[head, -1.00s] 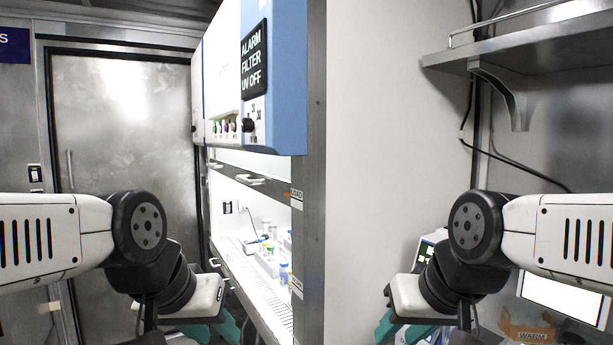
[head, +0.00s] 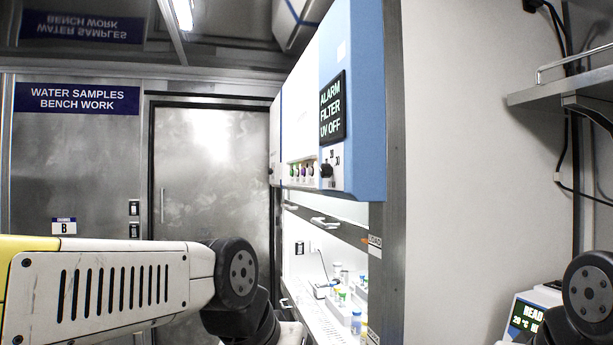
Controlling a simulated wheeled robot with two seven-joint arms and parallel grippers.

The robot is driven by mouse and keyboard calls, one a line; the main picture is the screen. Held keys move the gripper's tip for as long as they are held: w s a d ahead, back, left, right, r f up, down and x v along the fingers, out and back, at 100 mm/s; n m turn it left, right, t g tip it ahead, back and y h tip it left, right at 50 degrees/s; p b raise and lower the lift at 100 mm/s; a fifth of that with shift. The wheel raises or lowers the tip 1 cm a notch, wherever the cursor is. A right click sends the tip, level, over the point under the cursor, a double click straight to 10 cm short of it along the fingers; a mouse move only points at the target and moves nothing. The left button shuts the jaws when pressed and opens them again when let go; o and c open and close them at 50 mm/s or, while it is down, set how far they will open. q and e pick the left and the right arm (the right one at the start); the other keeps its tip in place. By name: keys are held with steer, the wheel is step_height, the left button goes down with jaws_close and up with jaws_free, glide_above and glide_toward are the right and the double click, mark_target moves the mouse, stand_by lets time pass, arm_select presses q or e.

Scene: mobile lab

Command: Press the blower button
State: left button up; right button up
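A row of small coloured buttons (head: 301,170) is on the lower front of the white and blue cabinet head (head: 358,120), right of centre in the head view. I see the panel at a steep angle, and the labels are too small to tell which one is the blower button. A black knob (head: 327,170) sits to the right of the row. My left arm reaches in from the left, well below and left of the buttons. Only a black joint of my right arm shows at the lower right. Both grippers are below the picture.
A dark display (head: 332,108) on the cabinet reads ALARM, FILTER, UV OFF. Below is a lit bench (head: 325,325) with vials. A metal door (head: 205,200) stands behind. A wall panel (head: 430,200) and a shelf (head: 565,85) are at the right.

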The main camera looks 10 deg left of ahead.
arm_select(q)
steer(key=shift+c, duration=0.3)
jaws_close()
stand_by(1.7)
